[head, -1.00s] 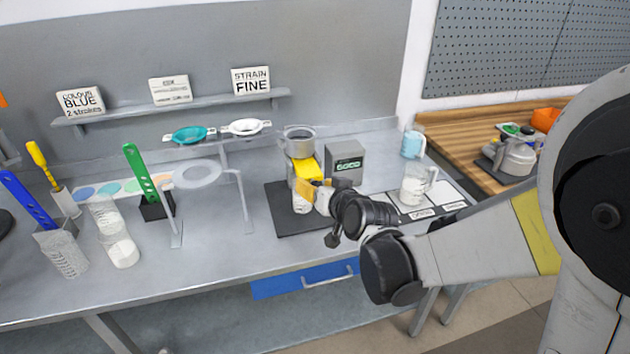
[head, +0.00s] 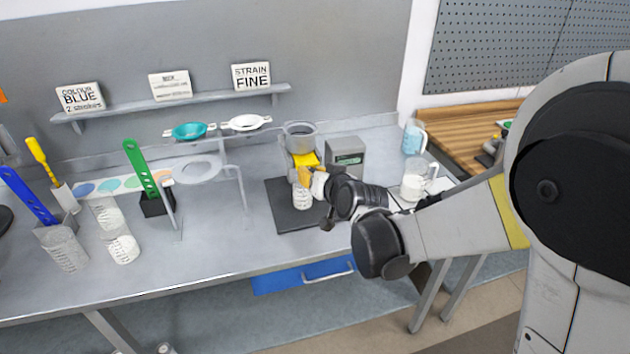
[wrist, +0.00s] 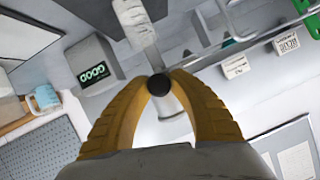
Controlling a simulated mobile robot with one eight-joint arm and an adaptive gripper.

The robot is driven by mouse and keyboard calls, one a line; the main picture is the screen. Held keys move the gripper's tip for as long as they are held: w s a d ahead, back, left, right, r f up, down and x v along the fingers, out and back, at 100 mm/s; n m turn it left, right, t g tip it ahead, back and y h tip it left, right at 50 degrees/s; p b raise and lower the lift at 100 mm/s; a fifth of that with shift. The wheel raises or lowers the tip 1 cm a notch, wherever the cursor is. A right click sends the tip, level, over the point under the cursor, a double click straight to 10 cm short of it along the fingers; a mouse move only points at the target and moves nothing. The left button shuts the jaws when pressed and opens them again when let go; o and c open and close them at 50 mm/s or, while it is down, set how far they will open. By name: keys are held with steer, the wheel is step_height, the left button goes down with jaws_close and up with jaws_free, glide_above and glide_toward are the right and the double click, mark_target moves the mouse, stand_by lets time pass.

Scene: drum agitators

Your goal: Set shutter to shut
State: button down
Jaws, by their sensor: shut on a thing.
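The shutter (head: 306,160) is a yellow plate below the grey round hopper (head: 299,138) of the dispenser stand. Most of the plate lies under the hopper, with its front part showing. My gripper (head: 308,177) is at the plate's front. In the wrist view its yellow fingers (wrist: 158,84) are closed around a small dark round knob (wrist: 159,85), seen end-on. The plate's link to this knob is hidden by the fingers. A clear graduated beaker (head: 302,198) stands below the hopper on a dark base plate (head: 285,213), close to my gripper.
A grey box with a display (head: 345,157) stands right of the dispenser; it reads GOOD in the wrist view (wrist: 91,72). A ring stand (head: 200,168) and beakers stand left. The bench front is clear.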

steer(key=shift+w+a, duration=0.15)
steer(key=shift+w, duration=0.4)
steer(key=shift+r, duration=0.1)
steer(key=c, duration=1.2)
jaws_free()
steer(key=shift+o, duration=0.2)
steer(key=shift+s, duration=0.1)
steer(key=v, duration=1.2)
